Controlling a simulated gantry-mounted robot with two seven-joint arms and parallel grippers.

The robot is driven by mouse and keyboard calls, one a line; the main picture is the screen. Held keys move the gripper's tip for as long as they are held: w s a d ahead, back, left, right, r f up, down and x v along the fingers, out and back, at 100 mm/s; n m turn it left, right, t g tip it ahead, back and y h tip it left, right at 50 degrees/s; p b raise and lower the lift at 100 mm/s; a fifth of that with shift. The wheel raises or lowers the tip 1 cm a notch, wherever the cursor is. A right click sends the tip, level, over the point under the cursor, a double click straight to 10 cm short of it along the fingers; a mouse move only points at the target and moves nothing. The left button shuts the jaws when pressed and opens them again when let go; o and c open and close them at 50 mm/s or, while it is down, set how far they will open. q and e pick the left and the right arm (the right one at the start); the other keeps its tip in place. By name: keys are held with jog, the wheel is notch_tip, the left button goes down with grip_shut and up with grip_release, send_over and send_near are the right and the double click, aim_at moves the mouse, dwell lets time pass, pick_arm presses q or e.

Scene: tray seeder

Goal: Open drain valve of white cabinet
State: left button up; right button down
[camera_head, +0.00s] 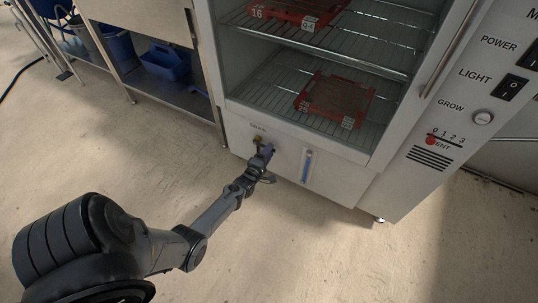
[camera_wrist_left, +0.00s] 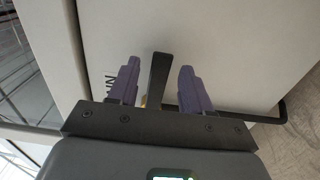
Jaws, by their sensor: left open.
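The white cabinet (camera_head: 340,187) stands at the top of the head view, and its lower front panel (camera_wrist_left: 230,50) fills much of the left wrist view. The drain valve (camera_head: 258,139) shows as a small brass-coloured spot on that panel, partly hidden by my gripper. My left gripper (camera_head: 266,157) is at the valve. In the left wrist view my left gripper (camera_wrist_left: 158,82) is open, with a purple finger on each side of the dark valve lever (camera_wrist_left: 158,78). Gaps show between the lever and both fingers. My right gripper is out of view.
A blue level strip (camera_head: 307,166) is right of the valve. Red trays (camera_head: 335,100) sit on wire shelves inside the cabinet. The control panel (camera_head: 470,120) is at right. A metal bench with a blue bin (camera_head: 166,62) stands at left. The floor in front is clear.

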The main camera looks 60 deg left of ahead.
pick_arm(q)
jog(key=shift+w+a, duration=0.2)
jog(key=shift+a, duration=0.1)
grip_shut()
